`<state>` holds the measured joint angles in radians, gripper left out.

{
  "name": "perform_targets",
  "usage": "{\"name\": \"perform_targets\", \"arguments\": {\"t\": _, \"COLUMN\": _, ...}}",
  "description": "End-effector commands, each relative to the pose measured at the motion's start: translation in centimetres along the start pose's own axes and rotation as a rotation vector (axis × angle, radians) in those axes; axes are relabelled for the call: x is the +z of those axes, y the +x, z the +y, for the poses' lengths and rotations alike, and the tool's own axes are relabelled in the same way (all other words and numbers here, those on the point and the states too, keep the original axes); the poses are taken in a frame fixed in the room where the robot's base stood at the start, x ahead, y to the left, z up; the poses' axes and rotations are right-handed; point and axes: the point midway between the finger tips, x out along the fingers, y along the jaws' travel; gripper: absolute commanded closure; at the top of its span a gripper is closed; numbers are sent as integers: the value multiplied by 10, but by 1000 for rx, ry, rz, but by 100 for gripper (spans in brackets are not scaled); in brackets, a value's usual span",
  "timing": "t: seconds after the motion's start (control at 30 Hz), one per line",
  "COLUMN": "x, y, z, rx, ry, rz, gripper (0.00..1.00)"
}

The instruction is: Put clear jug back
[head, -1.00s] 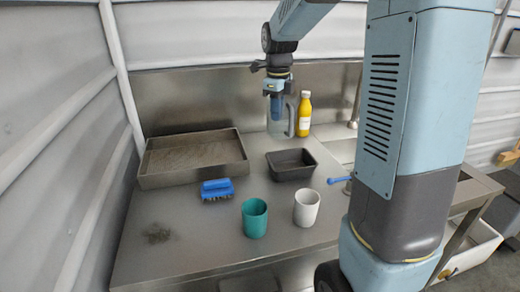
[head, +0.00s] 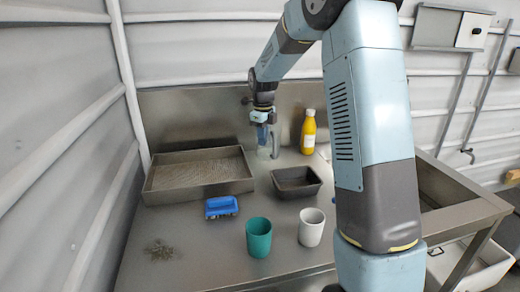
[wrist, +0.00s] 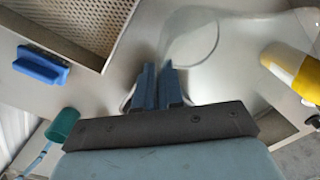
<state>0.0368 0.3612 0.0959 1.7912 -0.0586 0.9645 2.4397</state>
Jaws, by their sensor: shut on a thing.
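The clear jug (head: 264,152) is see-through and hard to make out against the steel counter. It stands upright at the back, left of the yellow bottle. My gripper (head: 265,121) points down and is shut on the jug's upper part, seemingly by its handle side. In the wrist view my two blue fingers (wrist: 161,88) are close together, with the clear jug (wrist: 190,42) just beyond them. I cannot tell whether its base touches the counter.
A large steel tray (head: 200,192) lies left, a blue brush (head: 221,206) in front of it. A dark tray (head: 300,190) sits right of centre. A teal cup (head: 259,238) and white cup (head: 311,228) stand in front. The yellow bottle (head: 308,132) is close right of the jug.

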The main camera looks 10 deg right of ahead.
Motion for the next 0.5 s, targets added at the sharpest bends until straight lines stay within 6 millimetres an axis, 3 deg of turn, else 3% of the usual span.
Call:
{"name": "perform_targets", "arguments": {"t": 0.37, "x": 16, "y": 22, "z": -8, "rx": 1, "ry": 0, "rz": 0, "gripper": 100}}
{"name": "perform_targets", "arguments": {"t": 0.5, "x": 15, "y": 39, "z": -8, "rx": 2, "ry": 0, "rz": 2, "gripper": 100}}
